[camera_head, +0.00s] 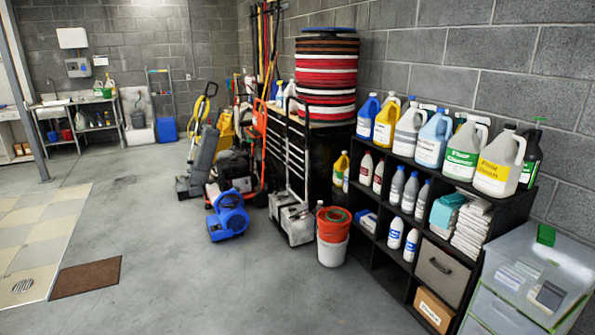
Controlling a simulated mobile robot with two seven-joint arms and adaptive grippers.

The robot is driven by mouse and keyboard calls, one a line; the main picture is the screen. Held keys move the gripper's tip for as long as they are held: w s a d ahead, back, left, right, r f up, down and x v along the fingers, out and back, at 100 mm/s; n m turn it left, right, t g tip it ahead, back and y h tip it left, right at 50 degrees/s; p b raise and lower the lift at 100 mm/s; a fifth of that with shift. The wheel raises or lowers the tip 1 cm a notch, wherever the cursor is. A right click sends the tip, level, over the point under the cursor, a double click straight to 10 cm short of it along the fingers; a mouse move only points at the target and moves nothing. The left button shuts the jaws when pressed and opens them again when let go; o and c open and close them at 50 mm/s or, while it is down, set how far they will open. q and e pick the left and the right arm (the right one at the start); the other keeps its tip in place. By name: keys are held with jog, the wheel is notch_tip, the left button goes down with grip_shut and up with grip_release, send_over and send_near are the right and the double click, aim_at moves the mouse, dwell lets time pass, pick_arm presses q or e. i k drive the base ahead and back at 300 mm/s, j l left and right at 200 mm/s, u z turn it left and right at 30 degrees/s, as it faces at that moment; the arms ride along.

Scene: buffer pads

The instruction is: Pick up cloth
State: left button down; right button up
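A stack of folded white cloths (471,228) lies in a compartment of the black shelf unit (510,211) at the right. A stack of teal folded cloths (446,210) lies right beside it, to its left. Both stacks are below the row of jugs on the shelf top. I cannot tell which cloth the task means. Neither of my grippers is in view.
Several jugs, such as a yellow-labelled one (499,165), line the shelf top. A clear drawer unit (501,308) stands at the right front. Red and white buckets (333,250) and a blue blower (229,216) stand left of the shelf. The floor at front left is open.

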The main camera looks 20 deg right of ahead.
aim_at(545, 234)
jog(key=i+l+z, duration=0.15)
jog(key=i+z, duration=0.65)
jog(key=i+j+z, duration=0.1)
jog(key=i+z, duration=0.3)
